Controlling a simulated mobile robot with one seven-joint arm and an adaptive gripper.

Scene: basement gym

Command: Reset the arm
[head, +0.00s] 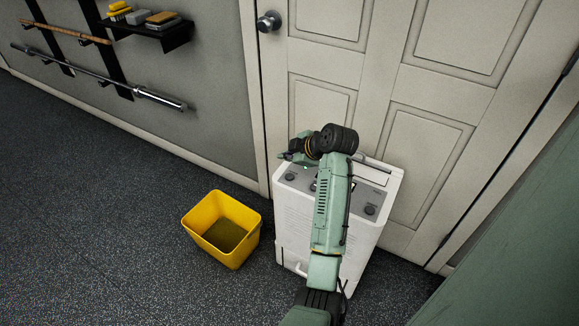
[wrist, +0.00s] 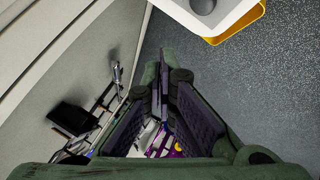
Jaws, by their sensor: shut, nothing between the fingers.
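My gripper (wrist: 163,82) shows in the wrist view with its dark finger pads close together at the tips and nothing held. In the head view my green arm reaches up from the bottom edge in front of a white appliance (head: 295,222). Its black joint and my gripper (head: 286,155) are over the appliance's top, with the gripper pointing left. The gripper is small there, and I cannot tell whether it touches the appliance. My arm hides part of the control panel (head: 369,192) and the appliance's front.
A yellow bin (head: 246,250) stands on the dark floor left of the appliance. A pale panelled door (head: 335,50) is right behind it. A wall rack holds a barbell (head: 90,73), a wooden bar (head: 60,32) and a shelf (head: 150,30) with blocks. Floor at left is clear.

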